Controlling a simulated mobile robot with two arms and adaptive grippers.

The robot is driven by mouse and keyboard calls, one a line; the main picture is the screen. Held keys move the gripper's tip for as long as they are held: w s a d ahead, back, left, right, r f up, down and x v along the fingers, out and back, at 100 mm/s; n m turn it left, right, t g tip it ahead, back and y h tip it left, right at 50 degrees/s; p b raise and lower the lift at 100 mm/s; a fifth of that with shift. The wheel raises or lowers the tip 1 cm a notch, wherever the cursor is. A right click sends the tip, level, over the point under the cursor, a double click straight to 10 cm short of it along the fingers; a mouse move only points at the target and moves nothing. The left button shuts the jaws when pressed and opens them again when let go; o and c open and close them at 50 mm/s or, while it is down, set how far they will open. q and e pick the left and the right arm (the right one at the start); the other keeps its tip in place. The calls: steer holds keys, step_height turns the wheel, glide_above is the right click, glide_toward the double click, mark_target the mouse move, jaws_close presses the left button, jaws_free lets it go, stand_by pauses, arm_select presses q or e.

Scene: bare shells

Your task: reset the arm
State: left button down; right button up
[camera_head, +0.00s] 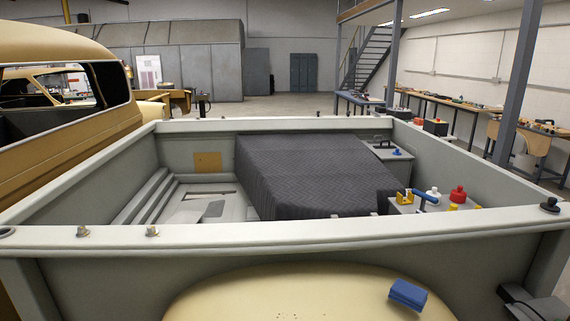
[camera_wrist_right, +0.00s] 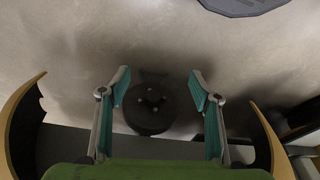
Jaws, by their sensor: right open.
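My right gripper (camera_wrist_right: 160,76) shows in the right wrist view. Its two teal-padded fingers are spread apart with nothing held between them. A dark round part with several pale studs (camera_wrist_right: 150,108) appears between the fingers, beyond them; I cannot tell what it belongs to or how far away it is. Neither gripper shows in the head view. My left gripper is not in any view.
A grey open-topped shell (camera_head: 330,236) fills the middle of the head view, holding a dark quilted cover (camera_head: 310,175). A blue block (camera_head: 408,294) lies on a cream surface (camera_head: 290,295) in front. A tan vehicle body (camera_head: 60,160) stands left; workbenches (camera_head: 460,103) line the right wall.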

steer(key=s+d+f, duration=0.1)
steer(key=s+f, duration=0.8)
steer(key=f, duration=0.2)
steer(key=s+d+f+g+b, duration=0.1)
steer(key=s+d+f, duration=0.1)
steer(key=s+f, duration=0.8)
step_height(320, 180, down, 3)
steer(key=shift+s+d+r+g, duration=0.15)
steer(key=shift+d+r+g, duration=0.05)
steer(key=shift+g, duration=0.1)
